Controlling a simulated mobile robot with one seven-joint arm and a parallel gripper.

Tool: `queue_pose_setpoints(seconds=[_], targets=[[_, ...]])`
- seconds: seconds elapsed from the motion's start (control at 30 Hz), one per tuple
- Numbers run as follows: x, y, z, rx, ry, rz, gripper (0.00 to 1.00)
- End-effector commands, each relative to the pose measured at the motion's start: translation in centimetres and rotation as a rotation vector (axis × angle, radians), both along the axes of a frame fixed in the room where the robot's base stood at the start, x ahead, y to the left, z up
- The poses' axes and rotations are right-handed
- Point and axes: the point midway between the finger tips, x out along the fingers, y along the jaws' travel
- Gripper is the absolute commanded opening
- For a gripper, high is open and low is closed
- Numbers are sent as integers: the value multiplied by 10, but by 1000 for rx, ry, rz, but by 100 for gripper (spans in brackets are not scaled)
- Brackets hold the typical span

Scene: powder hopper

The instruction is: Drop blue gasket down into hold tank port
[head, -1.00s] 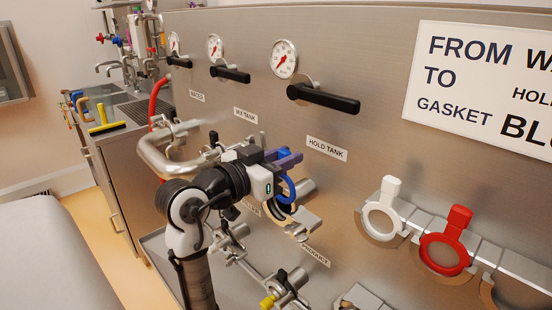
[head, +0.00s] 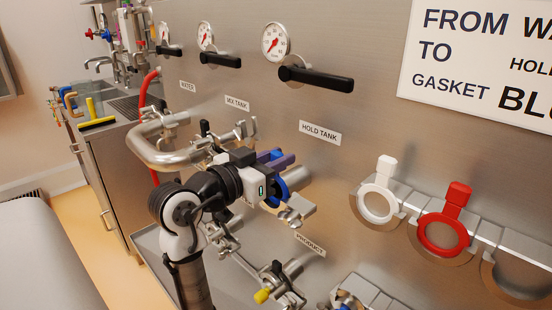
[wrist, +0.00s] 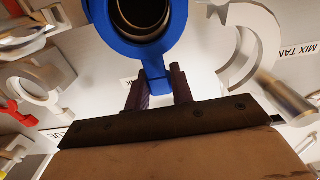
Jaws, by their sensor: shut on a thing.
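My gripper (head: 277,161) is in front of the steel panel, below and left of the HOLD TANK label (head: 320,132). It is shut on the handle tab of the blue gasket (head: 279,189), which hangs below the fingers in the head view. In the wrist view the tab lies between the fingertips (wrist: 158,88), and the blue ring (wrist: 124,45) surrounds a dark round opening with a metal rim. The hold tank port (head: 298,177) is a short steel pipe stub right beside the ring. I cannot tell whether the ring is fully seated.
An open steel clamp (head: 298,210) sits just below the port. A white gasket (head: 378,205) and a red gasket (head: 444,235) hang in holders to the right. A curved steel pipe (head: 160,155) is left of my arm. Black valve handles (head: 316,77) project above.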

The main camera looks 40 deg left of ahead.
Motion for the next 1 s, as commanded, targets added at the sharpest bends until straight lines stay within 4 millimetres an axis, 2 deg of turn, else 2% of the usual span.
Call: queue_pose_setpoints(seconds=[0.4, 0.93, 0.97, 1.0], targets=[[0, 0, -9, 0, 0, 0, 9], [1, 0, -9, -1, 2, -1, 9], [1, 0, -9, -1, 2, -1, 24], [1, 0, -9, -1, 2, -1, 30]])
